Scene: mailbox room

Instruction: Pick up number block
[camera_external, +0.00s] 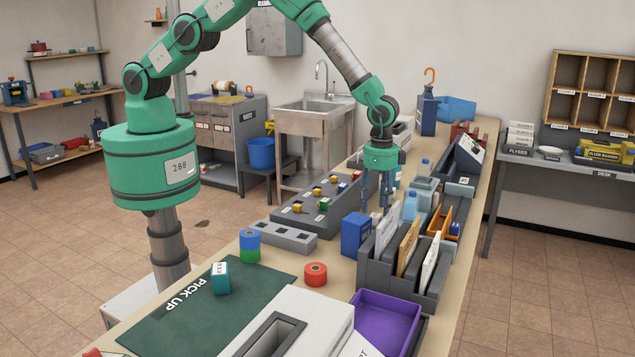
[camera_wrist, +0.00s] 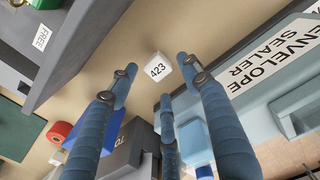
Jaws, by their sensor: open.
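A small white block marked 423 (camera_wrist: 158,67) sits on the tan tabletop in the wrist view, just beyond my fingertips. My gripper (camera_wrist: 164,88) has its blue fingers spread apart with nothing between them. In the external view my gripper (camera_external: 377,207) hangs pointing down over the bench, between the grey panel with coloured knobs and the sorter; I cannot make out the 423 block there. A teal block with a white label (camera_external: 221,279) sits on the dark green PICK UP mat (camera_external: 215,318); its label is too small to read.
The grey knob panel (camera_external: 316,212) stands left of my gripper. A blue box (camera_external: 355,234) and the grey sorter (camera_external: 398,275) are close in front. The envelope sealer (camera_wrist: 275,65) lies right of the block in the wrist view. A red roll (camera_external: 315,274) stands beside the mat.

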